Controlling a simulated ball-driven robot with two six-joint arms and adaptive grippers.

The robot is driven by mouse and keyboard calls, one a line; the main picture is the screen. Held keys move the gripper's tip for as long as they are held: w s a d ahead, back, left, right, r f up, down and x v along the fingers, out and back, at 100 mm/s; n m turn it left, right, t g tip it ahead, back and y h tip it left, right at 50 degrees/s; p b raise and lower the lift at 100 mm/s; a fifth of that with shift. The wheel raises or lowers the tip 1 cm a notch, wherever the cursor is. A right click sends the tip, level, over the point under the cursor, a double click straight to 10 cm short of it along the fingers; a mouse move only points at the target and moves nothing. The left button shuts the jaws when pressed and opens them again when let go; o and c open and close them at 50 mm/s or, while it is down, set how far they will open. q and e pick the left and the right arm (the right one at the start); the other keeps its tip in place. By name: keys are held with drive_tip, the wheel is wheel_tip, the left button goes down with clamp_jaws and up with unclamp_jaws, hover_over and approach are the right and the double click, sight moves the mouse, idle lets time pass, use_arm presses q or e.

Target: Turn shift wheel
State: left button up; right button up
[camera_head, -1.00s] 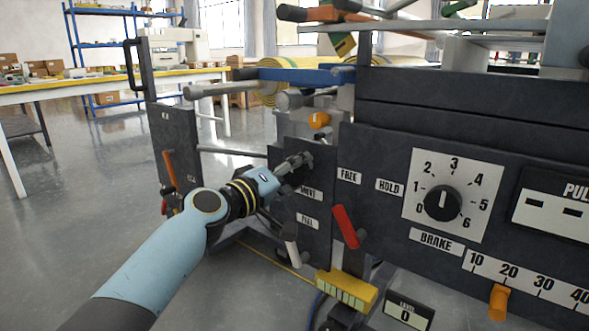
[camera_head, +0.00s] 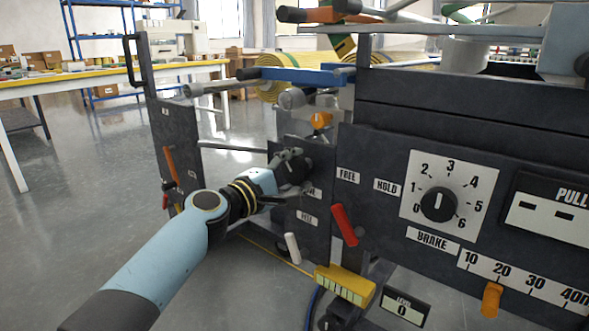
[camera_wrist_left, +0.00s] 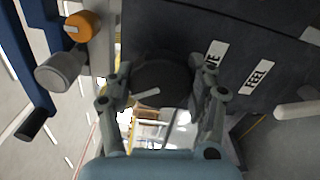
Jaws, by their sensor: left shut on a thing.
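The shift wheel is a dark round knob with a pale mark, and it sits on the dark panel beside a label partly hidden by my gripper. In the left wrist view the wheel (camera_wrist_left: 162,80) lies between the two fingers of my left gripper (camera_wrist_left: 160,88). In the head view my left gripper (camera_head: 290,172) is at the wheel (camera_head: 296,168) and partly covers it. The left gripper is shut on the wheel. My right gripper is not in view.
A white lever (camera_head: 293,248) and a red lever (camera_head: 344,225) stick out below and right of the wheel. An orange knob (camera_head: 321,120) is above it. A brake dial (camera_head: 438,204) and an orange slider (camera_head: 491,298) are further right. Open floor lies left.

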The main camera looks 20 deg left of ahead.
use_arm(q)
drive_tip(key=shift+f, duration=0.1)
idle(0.3)
drive_tip(key=o, duration=1.2)
drive_tip(key=shift+c, duration=0.2)
drive_tip(key=v, duration=1.2)
